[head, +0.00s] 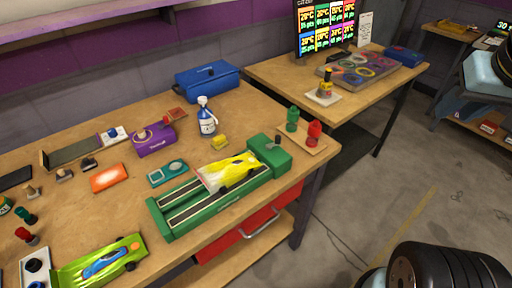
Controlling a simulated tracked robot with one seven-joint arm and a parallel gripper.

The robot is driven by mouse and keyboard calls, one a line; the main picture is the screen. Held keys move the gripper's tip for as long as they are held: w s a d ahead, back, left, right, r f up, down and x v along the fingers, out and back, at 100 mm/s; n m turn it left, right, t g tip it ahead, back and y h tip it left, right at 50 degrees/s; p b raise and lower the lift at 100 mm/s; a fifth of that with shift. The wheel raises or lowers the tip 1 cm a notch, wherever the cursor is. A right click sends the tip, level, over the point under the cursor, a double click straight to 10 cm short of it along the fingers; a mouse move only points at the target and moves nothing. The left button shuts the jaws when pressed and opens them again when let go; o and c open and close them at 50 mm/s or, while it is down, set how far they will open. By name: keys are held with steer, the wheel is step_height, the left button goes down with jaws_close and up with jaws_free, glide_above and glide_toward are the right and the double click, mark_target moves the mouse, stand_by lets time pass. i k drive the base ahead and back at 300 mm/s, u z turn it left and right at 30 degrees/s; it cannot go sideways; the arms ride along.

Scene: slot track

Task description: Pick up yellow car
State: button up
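The yellow car (232,172) rests on a green two-lane stand (163,230) near the front right edge of the wooden workbench. It has a pale rear end at the left and dark wheels. It sits tilted across the dark lanes, next to the stand's raised green block (270,158). My gripper does not show in the head view, so its opening and its place relative to the car cannot be seen.
A lime green car (75,268) lies at the front left. Red and green bottles (314,133) stand right of the stand. A spray bottle (207,122), purple box (153,142) and blue case (208,78) stand behind. Dark ribbed shapes (447,268) fill the lower right.

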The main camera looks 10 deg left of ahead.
mark_target(217, 177)
steer(key=z, duration=0.5)
steer(key=k, duration=1.9)
steer(key=u, duration=2.1)
steer(key=i, duration=1.05)
steer(key=z, duration=0.05)
